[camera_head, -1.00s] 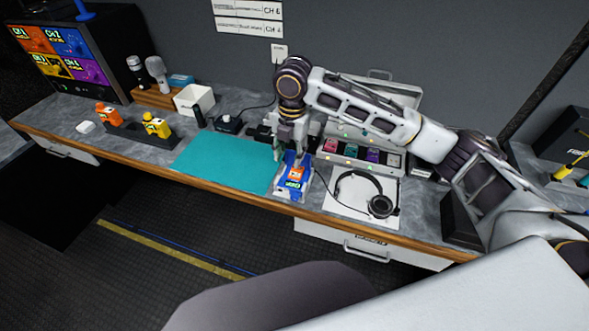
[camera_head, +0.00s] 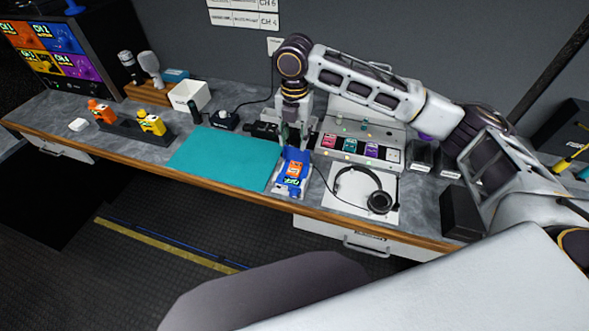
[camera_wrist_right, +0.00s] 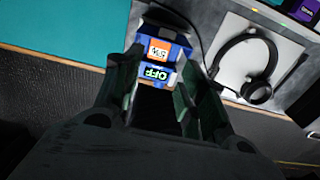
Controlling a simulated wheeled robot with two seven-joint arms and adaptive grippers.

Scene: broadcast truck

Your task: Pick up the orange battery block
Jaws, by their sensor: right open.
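An orange block (camera_head: 293,170) with a white label shows in the upper face of a blue unit (camera_head: 282,184) on the counter. I cannot tell how far it stands out from the unit. In the wrist view the orange block (camera_wrist_right: 158,50) lies just beyond the fingertips, above a green "OFF" display. My right gripper (camera_head: 293,148) is open, pointing down close over the back of the blue unit. My left gripper is not in view.
Headphones (camera_head: 379,201) lie on a white sheet to the right. A rack with coloured blocks (camera_head: 350,146) stands behind. A teal mat (camera_head: 222,158) lies bare to the left. An orange pack (camera_head: 102,111) and yellow pack (camera_head: 152,124) stand in a dark holder further left.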

